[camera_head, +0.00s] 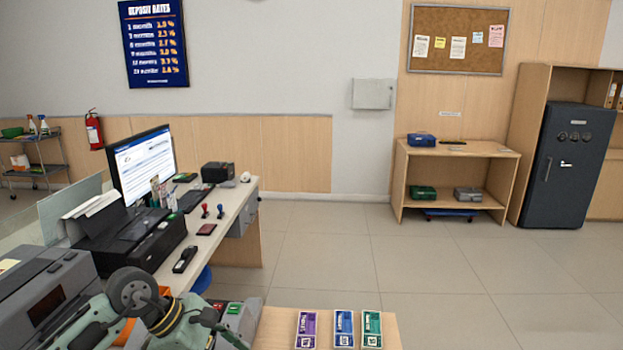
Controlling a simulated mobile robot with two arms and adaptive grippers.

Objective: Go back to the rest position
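My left arm comes in at the bottom left, grey-green with dark round joints and an orange band. Its end, which looks like my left gripper (222,328), is low in the picture beside a grey device with green and red keys (236,316). The fingers are small and partly cut off by the lower edge, so I cannot tell whether they are open or shut. I see nothing clearly held. My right arm and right gripper are not in view.
The teller counter (228,212) holds a monitor (142,164), a black printer (150,243), stamps and a stapler (185,259). Three colored cards (343,328) lie on a wooden top at the bottom. A shelf (452,159) and a dark safe (569,165) stand across open floor (430,265).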

